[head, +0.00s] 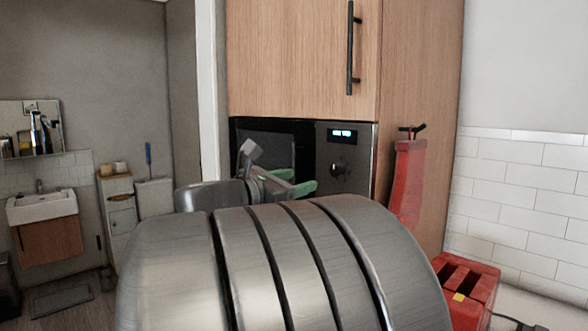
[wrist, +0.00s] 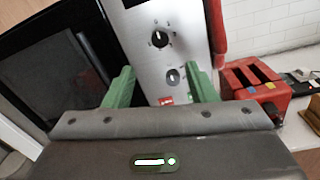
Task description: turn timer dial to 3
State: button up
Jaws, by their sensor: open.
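The built-in oven's silver control panel (head: 343,150) carries a lit display (head: 342,133). In the wrist view, an upper black dial (wrist: 160,38) has small marks around it, with a pale pointer line on its face. A smaller lower dial (wrist: 173,76) sits below it. I cannot read the marks or tell which dial is the timer. My gripper (wrist: 162,72) is open, with its green fingers on either side of the lower dial in the picture, apart from the dials. In the head view my gripper (head: 295,182) is in front of the oven, left of the panel.
The dark oven door (wrist: 50,75) lies left of the panel. A wooden cabinet (head: 290,60) is above. My arm hides the lower middle.

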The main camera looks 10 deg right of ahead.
aim_at(334, 172)
jog(key=p+x, duration=0.1)
jog(key=x, duration=1.1)
jog(key=shift+w+d+f+p, duration=0.1)
jog(key=shift+w+d+p, duration=0.05)
jog(key=shift+p, duration=0.25)
jog(key=c, duration=1)
